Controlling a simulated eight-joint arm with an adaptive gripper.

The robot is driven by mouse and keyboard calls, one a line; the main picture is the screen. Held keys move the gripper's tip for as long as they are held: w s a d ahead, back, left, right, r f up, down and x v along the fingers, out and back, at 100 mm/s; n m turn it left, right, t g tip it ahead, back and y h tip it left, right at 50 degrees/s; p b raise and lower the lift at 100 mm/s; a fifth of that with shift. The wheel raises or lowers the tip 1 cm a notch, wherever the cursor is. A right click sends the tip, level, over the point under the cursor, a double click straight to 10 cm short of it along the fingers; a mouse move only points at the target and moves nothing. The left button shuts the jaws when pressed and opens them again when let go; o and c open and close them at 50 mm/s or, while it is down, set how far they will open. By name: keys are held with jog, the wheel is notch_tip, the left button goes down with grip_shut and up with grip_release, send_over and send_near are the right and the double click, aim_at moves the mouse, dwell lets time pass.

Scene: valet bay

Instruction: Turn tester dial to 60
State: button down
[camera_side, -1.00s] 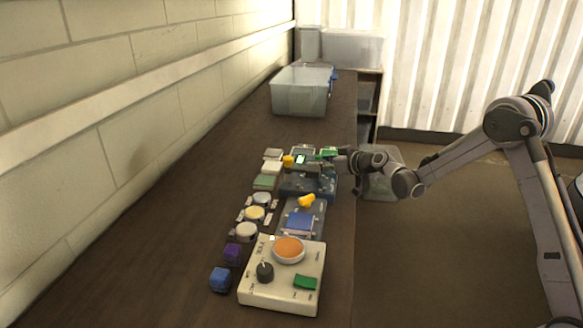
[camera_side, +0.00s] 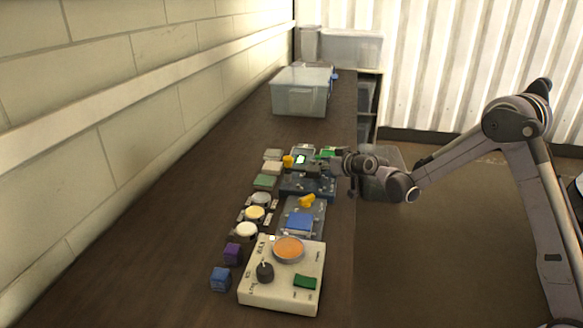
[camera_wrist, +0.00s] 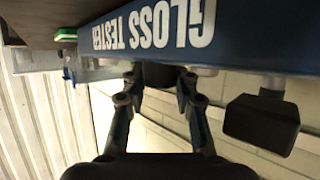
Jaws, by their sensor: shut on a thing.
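The gloss tester is a dark blue box (camera_side: 300,190) near the bench's right edge in the side view. In the wrist view its blue face (camera_wrist: 250,40) carries white lettering, "GLOSS TESTER", upside down. A dark round dial (camera_wrist: 159,76) sits below the lettering there, between the two fingers of my gripper (camera_wrist: 159,84), which is shut on it. In the side view my gripper (camera_side: 322,168) reaches in from the right over the tester. The dial's scale and pointer are hidden, so its setting cannot be read.
A black block on a grey stem (camera_wrist: 262,120) stands close beside my gripper. A cream control box (camera_side: 275,298) with an orange disc is nearest the camera. Blue (camera_side: 220,279) and purple (camera_side: 233,253) cubes lie left. A clear bin (camera_side: 300,98) stands farther back.

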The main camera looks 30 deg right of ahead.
jog(key=shift+s+f+m+h, duration=0.1)
jog(key=shift+f+m+h, duration=0.05)
jog(key=shift+m+h, duration=0.6)
jog(key=c, duration=1)
grip_release()
jog(key=shift+a, duration=0.1)
jog(key=shift+n+y, duration=0.45)
jog(key=shift+n, duration=0.1)
jog(key=shift+n+y, duration=0.8)
jog(key=shift+y, duration=0.2)
